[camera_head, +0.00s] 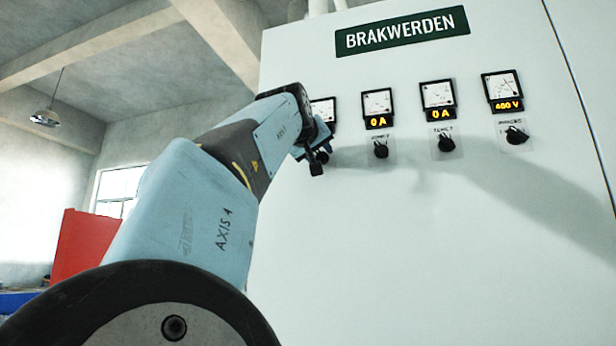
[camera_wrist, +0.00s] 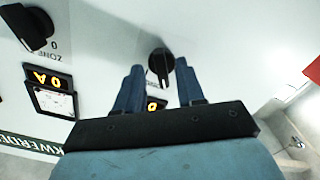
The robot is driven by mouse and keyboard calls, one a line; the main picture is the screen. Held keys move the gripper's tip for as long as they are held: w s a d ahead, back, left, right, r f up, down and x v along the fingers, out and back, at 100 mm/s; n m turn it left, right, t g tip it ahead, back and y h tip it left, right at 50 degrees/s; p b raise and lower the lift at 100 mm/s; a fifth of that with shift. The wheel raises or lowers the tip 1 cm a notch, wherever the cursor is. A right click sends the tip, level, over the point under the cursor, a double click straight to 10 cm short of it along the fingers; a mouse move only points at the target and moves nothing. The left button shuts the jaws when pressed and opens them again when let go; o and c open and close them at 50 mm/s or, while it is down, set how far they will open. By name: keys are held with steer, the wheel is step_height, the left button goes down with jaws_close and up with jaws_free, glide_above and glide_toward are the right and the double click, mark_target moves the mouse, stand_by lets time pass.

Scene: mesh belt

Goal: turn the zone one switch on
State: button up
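The leftmost switch in the head view, a black rotary knob (camera_wrist: 161,62), shows between my fingertips in the wrist view. Its pointer runs down in that picture, slightly to the right. I take it for the zone one switch, but its label is mostly hidden by my gripper. My gripper (camera_wrist: 159,66) is open, one blue finger on each side of the knob, with a gap at the left finger; I cannot tell whether the right one touches. In the head view my gripper (camera_head: 316,163) is at the panel below the leftmost meter (camera_head: 323,110), largely covering that knob.
The white cabinet (camera_head: 420,250) carries more knobs to the right: one (camera_head: 381,149) under a 0 A meter, another (camera_head: 446,143) under a second 0 A meter, and one (camera_head: 516,135) under the 400 V meter. A red panel (camera_head: 85,242) stands at left.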

steer(key=shift+a, duration=0.2)
steer(key=shift+c, duration=0.8)
steer(key=shift+s, duration=0.1)
jaws_close()
steer(key=m, duration=0.5)
steer(key=shift+m, duration=0.4)
steer(key=m, duration=0.5)
steer(key=shift+d+m, duration=0.15)
steer(key=shift+m, duration=0.25)
steer(key=shift+o, duration=0.8)
jaws_free()
steer(key=shift+s, duration=0.1)
